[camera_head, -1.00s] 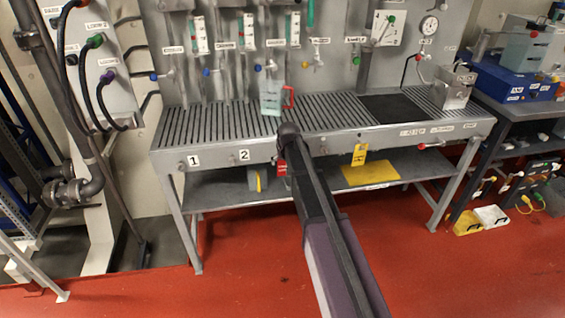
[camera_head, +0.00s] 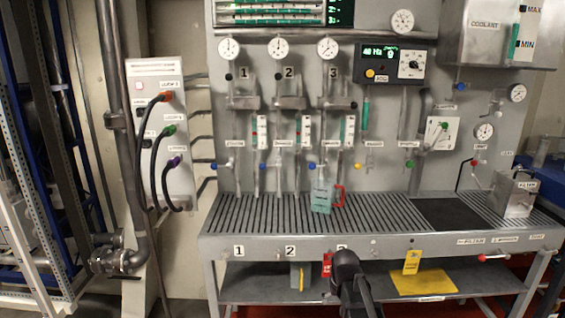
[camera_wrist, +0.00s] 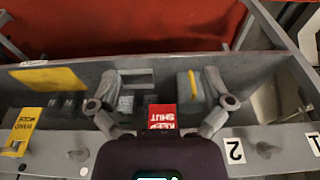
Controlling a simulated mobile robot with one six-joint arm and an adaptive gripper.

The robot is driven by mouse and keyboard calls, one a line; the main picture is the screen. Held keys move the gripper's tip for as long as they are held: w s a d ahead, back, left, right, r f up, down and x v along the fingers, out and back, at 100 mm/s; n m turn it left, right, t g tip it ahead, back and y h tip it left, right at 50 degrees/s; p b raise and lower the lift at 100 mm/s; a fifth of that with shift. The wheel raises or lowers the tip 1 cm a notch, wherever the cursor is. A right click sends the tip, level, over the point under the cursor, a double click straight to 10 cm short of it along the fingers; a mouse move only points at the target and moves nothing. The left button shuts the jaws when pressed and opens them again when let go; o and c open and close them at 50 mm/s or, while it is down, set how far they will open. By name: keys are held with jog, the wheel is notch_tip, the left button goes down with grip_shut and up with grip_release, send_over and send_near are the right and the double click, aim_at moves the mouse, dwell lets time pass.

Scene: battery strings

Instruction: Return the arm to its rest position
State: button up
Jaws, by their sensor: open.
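My gripper (camera_wrist: 160,76) is open in the wrist view, with its two grey fingers spread wide and nothing held between them. It faces the front edge and lower shelf of the metal bench. A red KEEP SHUT tag (camera_wrist: 162,116) shows just beyond the gripper body, between the bases of the fingers; I cannot tell the distance. In the head view, part of my dark arm (camera_head: 350,275) rises from the bottom edge in front of the bench, and my gripper is hidden there.
The slatted bench (camera_head: 270,215) carries a clear jug with a red handle (camera_head: 322,196). The red tag (camera_head: 327,265) and a yellow tag (camera_head: 411,262) hang at its front. A yellow mat (camera_head: 424,282) and a grey container (camera_head: 301,275) are on the lower shelf. Pipes stand left.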

jog(key=s+g, duration=0.2)
jog(key=s, duration=1.2)
notch_tip(320, 180, up, 16)
jog(key=p, duration=1.6)
jog(key=shift+a+f, duration=0.1)
jog(key=shift+f, duration=0.05)
dwell(0.8)
